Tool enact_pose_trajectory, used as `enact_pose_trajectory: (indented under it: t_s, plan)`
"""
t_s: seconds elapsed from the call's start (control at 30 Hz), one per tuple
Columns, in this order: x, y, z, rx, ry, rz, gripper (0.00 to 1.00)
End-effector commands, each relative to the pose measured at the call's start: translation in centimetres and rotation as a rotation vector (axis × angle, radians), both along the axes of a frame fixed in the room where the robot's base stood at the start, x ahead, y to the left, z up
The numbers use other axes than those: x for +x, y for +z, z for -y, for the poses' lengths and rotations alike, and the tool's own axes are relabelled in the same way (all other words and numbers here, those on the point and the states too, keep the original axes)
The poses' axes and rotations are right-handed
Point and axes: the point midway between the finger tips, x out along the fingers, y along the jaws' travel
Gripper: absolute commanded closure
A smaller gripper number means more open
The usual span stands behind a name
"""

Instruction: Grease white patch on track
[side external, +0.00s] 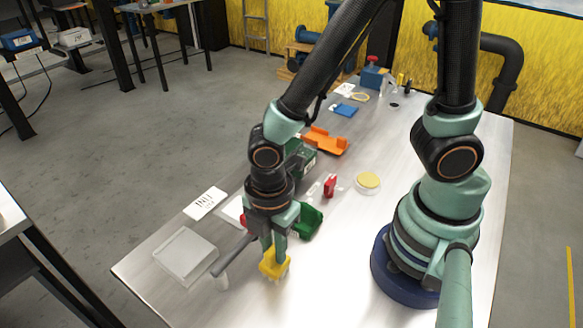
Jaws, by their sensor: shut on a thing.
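My gripper (274,248) points down at the front of the steel table and is shut on a yellow piece (274,264). The yellow piece is partly hidden by the fingers, and I cannot tell whether it touches the table. A dark grey bar (231,254) slants beside the gripper on its left, with a pale end piece below it. I cannot make out for certain which thing is the track, and no white patch on one can be told apart.
A clear shallow tray (185,256) and a white card (205,203) lie to the left. A green bin (308,221), a red block (330,186), a round tub with a yellow top (368,181) and an orange holder (325,141) stand behind.

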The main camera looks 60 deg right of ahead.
Motion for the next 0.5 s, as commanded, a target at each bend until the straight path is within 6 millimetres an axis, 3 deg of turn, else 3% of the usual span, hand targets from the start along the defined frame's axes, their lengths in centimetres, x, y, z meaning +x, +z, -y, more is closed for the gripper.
enact_pose_trajectory:
  t_s: [0.5]
  plan:
    - [0.11,0.82,-0.08,0.002,0.0,0.003,1.0]
